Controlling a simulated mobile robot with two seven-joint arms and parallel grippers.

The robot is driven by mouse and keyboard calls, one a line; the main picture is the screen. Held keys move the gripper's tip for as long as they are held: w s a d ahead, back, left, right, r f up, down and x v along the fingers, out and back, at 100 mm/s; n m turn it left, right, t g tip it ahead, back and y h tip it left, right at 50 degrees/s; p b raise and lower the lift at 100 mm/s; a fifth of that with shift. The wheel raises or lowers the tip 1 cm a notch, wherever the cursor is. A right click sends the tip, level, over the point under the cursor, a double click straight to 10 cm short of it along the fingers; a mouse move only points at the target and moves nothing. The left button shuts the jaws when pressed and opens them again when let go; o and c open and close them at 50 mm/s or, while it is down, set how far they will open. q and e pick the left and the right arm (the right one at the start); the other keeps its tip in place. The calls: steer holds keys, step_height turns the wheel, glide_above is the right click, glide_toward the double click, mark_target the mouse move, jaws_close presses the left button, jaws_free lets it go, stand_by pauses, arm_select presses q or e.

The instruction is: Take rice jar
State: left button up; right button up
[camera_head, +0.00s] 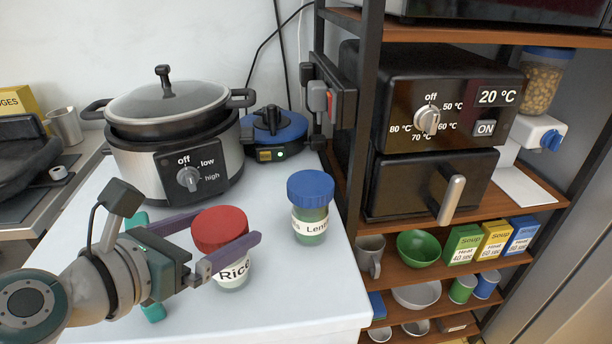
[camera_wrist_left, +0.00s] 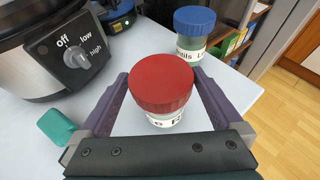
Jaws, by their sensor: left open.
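The rice jar (camera_head: 219,229) has a red lid and a white "Rice" label, and stands upright on the white counter. My left gripper (camera_head: 222,235) is open, with its two purple fingers on either side of the jar. In the left wrist view the rice jar (camera_wrist_left: 162,88) sits between the spread fingers (camera_wrist_left: 160,90), with its lower part hidden behind the gripper body. Whether a finger touches the jar I cannot tell. My right gripper is not in view.
A blue-lidded lentils jar (camera_head: 310,205) stands just right of the rice jar. A slow cooker (camera_head: 175,130) is behind, beside a blue round device (camera_head: 273,130). A teal object (camera_head: 150,312) lies near my gripper. A shelf (camera_head: 480,208) borders the counter's right.

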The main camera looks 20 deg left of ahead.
arm_select(q)
steer(key=x, duration=0.3)
steer(key=shift+w+f+b, duration=0.1)
steer(key=shift+w+b, duration=0.25)
steer(key=shift+d, duration=0.1)
jaws_close()
stand_by(0.4)
